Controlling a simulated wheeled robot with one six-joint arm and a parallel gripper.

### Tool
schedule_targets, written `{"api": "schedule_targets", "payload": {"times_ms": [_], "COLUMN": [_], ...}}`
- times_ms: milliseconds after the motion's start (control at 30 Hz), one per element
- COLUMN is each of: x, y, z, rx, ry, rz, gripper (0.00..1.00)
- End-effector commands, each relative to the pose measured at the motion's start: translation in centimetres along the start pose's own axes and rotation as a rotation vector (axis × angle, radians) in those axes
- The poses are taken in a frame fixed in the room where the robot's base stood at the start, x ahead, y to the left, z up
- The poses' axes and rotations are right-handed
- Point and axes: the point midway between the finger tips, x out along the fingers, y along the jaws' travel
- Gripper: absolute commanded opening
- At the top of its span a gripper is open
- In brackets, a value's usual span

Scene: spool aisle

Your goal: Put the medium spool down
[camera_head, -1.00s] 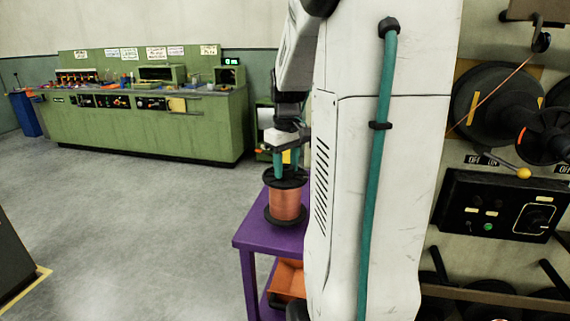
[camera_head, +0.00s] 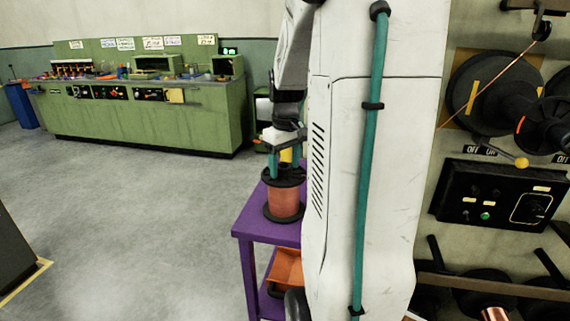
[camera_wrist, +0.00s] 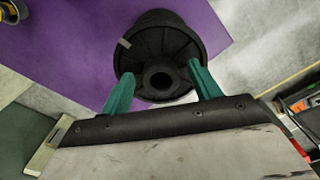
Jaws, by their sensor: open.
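The medium spool (camera_head: 284,203), copper wire between black flanges, stands upright on the purple table (camera_head: 256,222), near its left edge in the head view. My gripper (camera_head: 285,168) is just above its top flange, with its teal fingers pointing down. In the wrist view the spool's black flange (camera_wrist: 160,58) with its centre hole lies just past the tips of my gripper (camera_wrist: 160,92). The fingers are spread apart with nothing between them. Whether the fingertips still touch the flange is hard to tell. My arm hides the table's right side.
An orange bin (camera_head: 287,268) sits on the lower shelf under the tabletop. A green workbench (camera_head: 150,120) stands at the far left. A control panel (camera_head: 500,197) and large black reels (camera_head: 490,92) are on the right wall. The grey floor (camera_head: 130,220) at left is clear.

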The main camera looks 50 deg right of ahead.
Motion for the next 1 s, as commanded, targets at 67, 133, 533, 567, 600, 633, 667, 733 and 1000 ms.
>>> {"api": "schedule_targets", "payload": {"times_ms": [67, 133, 533, 567, 600, 633, 667, 733, 1000], "x": [-0.8, -1.9, -10.0, -10.4, -10.8, -11.1, -11.4, -11.8, -12.2], "y": [0.0, 0.1, 0.0, 0.0, 0.0, 0.0, 0.0, -0.4, -12.7], "z": [0.0, -0.1, 0.0, -0.1, 0.0, 0.0, 0.0, 0.0, 3.2], "rx": [0.000, 0.000, 0.000, 0.000, 0.000, 0.000, 0.000, -0.003, -0.078], "ry": [0.002, 0.003, 0.003, 0.004, 0.002, 0.002, 0.002, 0.003, 0.033], "rz": [0.001, 0.002, 0.002, 0.003, 0.002, 0.001, 0.002, 0.002, 0.013], "gripper": [0.62, 0.62, 0.62, 0.62, 0.62, 0.62, 0.62, 0.62, 0.62]}}
